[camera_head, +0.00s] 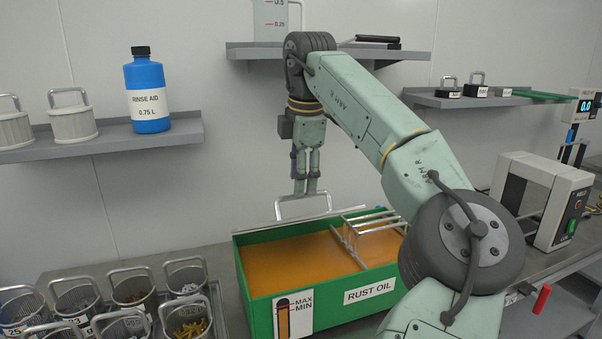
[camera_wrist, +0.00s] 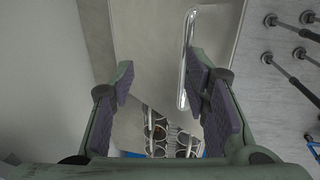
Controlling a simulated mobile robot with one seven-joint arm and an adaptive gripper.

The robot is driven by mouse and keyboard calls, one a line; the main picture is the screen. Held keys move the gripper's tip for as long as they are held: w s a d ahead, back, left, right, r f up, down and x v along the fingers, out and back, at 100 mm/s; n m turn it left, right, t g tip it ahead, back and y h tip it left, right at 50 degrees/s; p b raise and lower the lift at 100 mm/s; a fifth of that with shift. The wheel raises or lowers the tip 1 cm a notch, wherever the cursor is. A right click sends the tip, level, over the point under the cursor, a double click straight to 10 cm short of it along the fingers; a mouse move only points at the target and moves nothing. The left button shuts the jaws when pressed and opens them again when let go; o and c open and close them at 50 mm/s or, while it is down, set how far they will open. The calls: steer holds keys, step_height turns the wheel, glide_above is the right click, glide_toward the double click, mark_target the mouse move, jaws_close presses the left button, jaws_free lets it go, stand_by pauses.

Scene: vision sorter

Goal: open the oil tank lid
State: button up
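The green oil tank (camera_head: 245,283), labelled RUST OIL, stands on the bench, with orange oil visible inside. Its grey lid (camera_head: 342,213) shows as a thin strip along the back rim and does not cover the oil; its exact tilt is unclear. The lid's silver handle (camera_head: 283,211) stands up from it, just below my gripper (camera_head: 306,190), which points downward. In the wrist view, my gripper (camera_wrist: 163,90) has its fingers well apart. The handle (camera_wrist: 186,60) appears close beside the right finger, not clamped; contact is unclear. The lid (camera_wrist: 150,45) is a broad grey plate there.
A silver rack (camera_head: 372,228) lies across the tank's right part. Several wire baskets (camera_head: 130,285) of parts crowd the bench at left. A shelf (camera_head: 180,140) with a blue rinse aid bottle (camera_head: 147,92) is at left. A white machine (camera_head: 540,195) stands at right.

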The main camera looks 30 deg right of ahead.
steer(key=shift+w+f, duration=0.1)
steer(key=shift+f, duration=0.05)
step_height(320, 180, up, 8)
steer(key=s, duration=0.1)
steer(key=shift+s+a, duration=0.2)
steer(key=shift+s, duration=0.15)
